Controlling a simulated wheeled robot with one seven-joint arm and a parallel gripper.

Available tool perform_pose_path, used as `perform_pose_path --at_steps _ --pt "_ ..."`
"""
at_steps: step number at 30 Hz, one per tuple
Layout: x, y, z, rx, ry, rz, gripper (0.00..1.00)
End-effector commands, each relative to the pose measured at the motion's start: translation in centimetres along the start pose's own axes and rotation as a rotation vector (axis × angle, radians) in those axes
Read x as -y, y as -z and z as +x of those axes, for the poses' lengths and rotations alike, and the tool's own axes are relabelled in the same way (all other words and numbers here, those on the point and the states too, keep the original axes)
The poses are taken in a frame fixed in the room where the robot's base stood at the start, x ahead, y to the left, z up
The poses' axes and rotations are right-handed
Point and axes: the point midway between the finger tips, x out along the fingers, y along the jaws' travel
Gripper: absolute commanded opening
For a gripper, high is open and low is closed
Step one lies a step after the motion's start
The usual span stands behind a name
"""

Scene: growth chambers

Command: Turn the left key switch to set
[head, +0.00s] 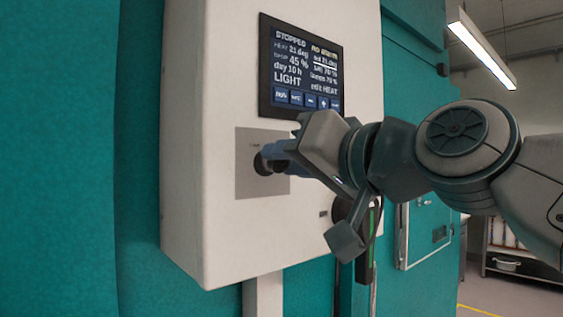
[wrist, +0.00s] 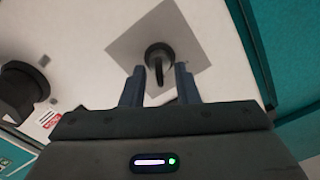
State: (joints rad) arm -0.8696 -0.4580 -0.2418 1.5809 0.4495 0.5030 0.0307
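The left key switch (head: 262,164) is a dark round switch on a grey square plate (head: 250,185) at the left of the white control box. In the wrist view the switch (wrist: 159,58) shows a raised dark key bar, close to upright in that picture. My gripper (head: 275,156) is at the switch in the head view, and its fingers partly hide it. In the wrist view my gripper (wrist: 159,80) is open, with one blue-grey finger on each side of the key bar and gaps between. I cannot tell if either finger touches it.
The white control box (head: 200,120) carries a display (head: 300,70) reading STOPPED above the plate. A second dark round part (wrist: 22,88) is at the left in the wrist view. Teal chamber walls (head: 60,150) surround the box. A shelf (head: 515,262) stands at the far right.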

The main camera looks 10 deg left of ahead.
Motion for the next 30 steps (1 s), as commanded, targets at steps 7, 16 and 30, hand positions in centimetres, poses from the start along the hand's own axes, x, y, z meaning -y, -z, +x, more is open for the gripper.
perform_pose_path --at_steps 7,16,30 --pt "-0.1 -0.1 -5.7 -0.005 0.001 -0.002 0.28" --pt "0.0 -0.1 -11.1 0.000 0.001 0.000 0.28" --pt "0.1 -0.1 -12.3 0.003 0.001 0.000 0.28"
